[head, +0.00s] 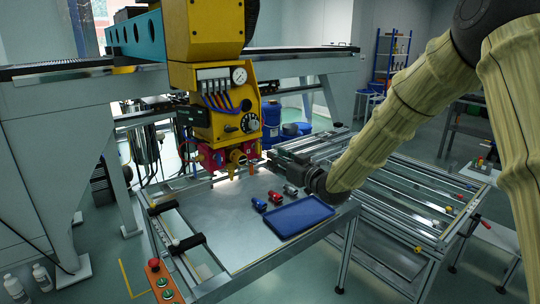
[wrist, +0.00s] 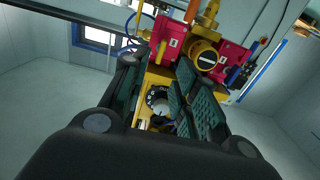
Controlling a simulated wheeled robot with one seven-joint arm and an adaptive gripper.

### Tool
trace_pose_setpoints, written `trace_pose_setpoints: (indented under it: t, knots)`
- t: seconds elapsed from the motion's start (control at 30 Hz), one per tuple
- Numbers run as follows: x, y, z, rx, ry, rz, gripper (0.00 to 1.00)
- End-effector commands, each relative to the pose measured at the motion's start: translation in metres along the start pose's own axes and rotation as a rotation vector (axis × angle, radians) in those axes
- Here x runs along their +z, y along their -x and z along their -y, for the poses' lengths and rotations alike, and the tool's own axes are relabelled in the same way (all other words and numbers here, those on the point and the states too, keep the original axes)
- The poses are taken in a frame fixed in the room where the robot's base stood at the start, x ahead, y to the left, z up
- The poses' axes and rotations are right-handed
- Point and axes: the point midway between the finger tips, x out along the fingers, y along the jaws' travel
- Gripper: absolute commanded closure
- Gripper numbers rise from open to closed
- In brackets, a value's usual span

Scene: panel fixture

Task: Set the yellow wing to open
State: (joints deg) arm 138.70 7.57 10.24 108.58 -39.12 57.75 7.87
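A yellow panel unit (head: 225,110) hangs below the gantry, with red blocks (head: 212,158) at its lower end. A yellow round fitting (head: 236,155) sits among the red blocks; I take it for the yellow wing. In the wrist view this fitting (wrist: 205,57) has a dark face with a pale bar, between red blocks (wrist: 232,58). I cannot read its setting. My gripper (head: 270,158) is just right of the red blocks in the head view.
A round dial (head: 249,122), a gauge (head: 239,76) and blue hoses are on the panel. Below, a metal table holds a blue tray (head: 297,216) and small red and blue parts (head: 266,202). An orange vertical piece (head: 252,163) hangs beside the red blocks.

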Motion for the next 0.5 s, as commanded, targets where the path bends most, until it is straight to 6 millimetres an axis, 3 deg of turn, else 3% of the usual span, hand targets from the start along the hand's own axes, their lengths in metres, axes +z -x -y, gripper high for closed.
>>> trace_pose_setpoints:
  t: [0.2, 0.5]
  knots:
    - [0.000, 0.020, -0.001, 0.000, 0.000, 0.001, 0.71]
    - [0.000, 0.023, 0.000, 0.000, 0.001, 0.000, 0.71]
